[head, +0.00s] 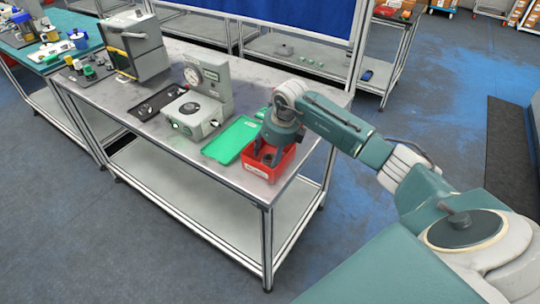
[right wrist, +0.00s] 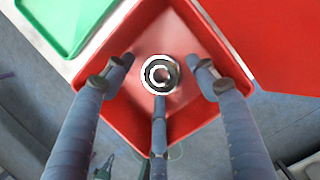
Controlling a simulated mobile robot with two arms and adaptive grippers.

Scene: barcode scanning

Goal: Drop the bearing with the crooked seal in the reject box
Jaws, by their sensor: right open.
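The red reject box (head: 286,161) stands at the near right end of the metal bench, with a white label on its front. My right gripper (head: 268,155) points down into it. In the right wrist view the box (right wrist: 218,45) lies below the fingers, and a round metal bearing (right wrist: 160,75) with a dark ring shows over its floor. The open fingers (right wrist: 160,78) are spread around the bearing, with gaps at the two side fingers. I cannot tell whether the third finger touches it, or make out its seal. My left gripper is out of view.
A green tray (head: 228,142) lies just left of the box and looks empty where visible. Left of it are a grey gauge device (head: 207,92) and a black tray (head: 158,103). A grey machine (head: 136,48) stands at the bench's far left. The floor at right is open.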

